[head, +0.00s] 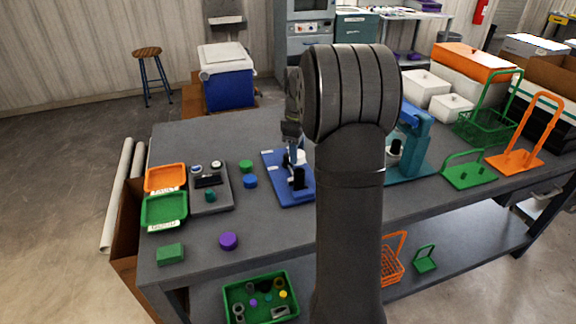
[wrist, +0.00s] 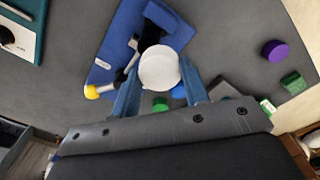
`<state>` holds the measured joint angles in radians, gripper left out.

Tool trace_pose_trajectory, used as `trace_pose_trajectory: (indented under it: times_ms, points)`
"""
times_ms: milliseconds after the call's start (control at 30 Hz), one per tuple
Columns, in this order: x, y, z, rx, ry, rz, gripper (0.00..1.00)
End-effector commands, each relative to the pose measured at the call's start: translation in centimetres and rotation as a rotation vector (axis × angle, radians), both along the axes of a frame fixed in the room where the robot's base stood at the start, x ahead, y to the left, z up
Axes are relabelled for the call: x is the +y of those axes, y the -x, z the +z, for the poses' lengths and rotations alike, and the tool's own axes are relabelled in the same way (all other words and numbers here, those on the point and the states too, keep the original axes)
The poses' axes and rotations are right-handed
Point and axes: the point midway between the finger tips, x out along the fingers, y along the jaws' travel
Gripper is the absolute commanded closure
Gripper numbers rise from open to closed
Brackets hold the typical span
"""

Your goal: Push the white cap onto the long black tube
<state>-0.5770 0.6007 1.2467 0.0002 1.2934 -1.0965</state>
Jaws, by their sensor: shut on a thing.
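The white cap (wrist: 159,67) is round and sits between the two fingers of my gripper (wrist: 160,78) in the wrist view. In the head view my gripper (head: 292,135) is over the blue fixture (head: 271,175), and the white cap (head: 301,156) shows just below it. A black upright part (head: 299,178), apparently the long black tube, stands at the blue fixture. In the wrist view black (wrist: 151,38) shows beside and partly under the cap. The cap hides the rest, so I cannot tell whether cap and tube touch.
A grey tray (head: 222,202) with black and white pieces lies left of the fixture. Green, blue and purple (head: 228,241) discs lie loose nearby. A teal stand (head: 412,165) is to the right. A yellow-tipped lever (wrist: 91,92) sticks out beside the fixture.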

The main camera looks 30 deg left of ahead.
Motion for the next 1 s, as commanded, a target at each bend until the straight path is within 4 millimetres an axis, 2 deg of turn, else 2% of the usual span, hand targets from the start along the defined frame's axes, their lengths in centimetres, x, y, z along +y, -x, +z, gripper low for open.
trace_pose_trajectory:
  times_ms: [100, 233, 700, 1000]
  points:
    - [0.0, -1.4, 0.8, -0.001, 0.000, 0.000, 0.80]
    - [-0.1, -1.9, 0.7, 0.002, 0.001, 0.000, 0.80]
    - [0.0, -1.8, -3.1, 0.001, 0.000, 0.000, 0.80]
    - [0.0, -1.8, -3.9, 0.001, 0.000, 0.000, 0.80]
